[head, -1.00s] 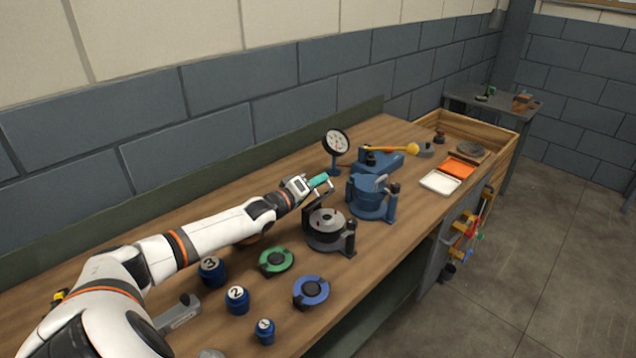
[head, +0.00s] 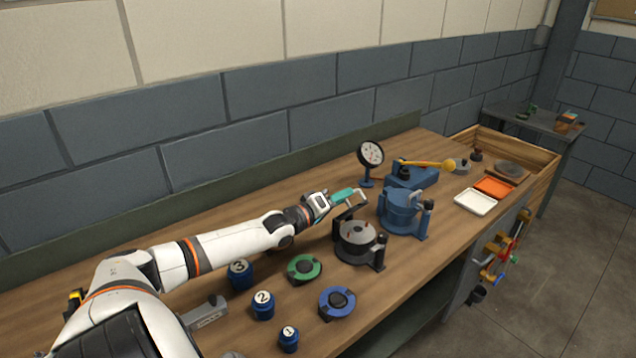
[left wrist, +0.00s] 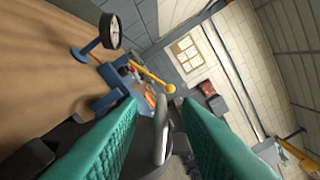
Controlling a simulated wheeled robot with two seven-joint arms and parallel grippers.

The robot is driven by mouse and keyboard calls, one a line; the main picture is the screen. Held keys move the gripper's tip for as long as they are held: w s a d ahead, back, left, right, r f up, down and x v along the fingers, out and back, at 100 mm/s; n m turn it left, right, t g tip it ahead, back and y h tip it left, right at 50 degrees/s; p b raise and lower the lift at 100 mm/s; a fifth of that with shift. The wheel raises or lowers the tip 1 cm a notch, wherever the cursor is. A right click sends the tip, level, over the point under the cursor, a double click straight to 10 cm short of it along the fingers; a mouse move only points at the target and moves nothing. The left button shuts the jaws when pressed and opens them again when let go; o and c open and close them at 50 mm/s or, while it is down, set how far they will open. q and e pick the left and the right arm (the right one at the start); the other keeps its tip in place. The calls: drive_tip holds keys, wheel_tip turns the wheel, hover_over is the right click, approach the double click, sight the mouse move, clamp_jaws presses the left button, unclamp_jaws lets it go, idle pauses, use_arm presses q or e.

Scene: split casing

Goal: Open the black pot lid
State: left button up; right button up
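The black pot (head: 358,245) stands on the bench with its round grey top facing up. Its dark lid (head: 349,210) looks raised and tilted back at the pot's rear left, with a pale grey bar handle (head: 362,196). My left gripper (head: 347,194) is at this handle. In the left wrist view my two teal fingers (left wrist: 160,115) are apart. The handle (left wrist: 161,130) shows in the gap between them, with space visible on both sides. The dark area under the fingers is mostly hidden. My right gripper is not in view.
A blue pot (head: 403,215) stands close to the right, and a dial gauge (head: 370,155) behind. A green disc (head: 304,268), a blue disc (head: 337,302) and numbered blue weights (head: 263,305) lie in front and left. White (head: 475,202) and orange (head: 494,187) trays are farther right.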

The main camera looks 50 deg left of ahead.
use_arm(q)
drive_tip(key=s, duration=0.8)
drive_tip(key=shift+a, duration=0.35)
drive_tip(key=shift+s, duration=0.1)
drive_tip(key=shift+c, duration=0.5)
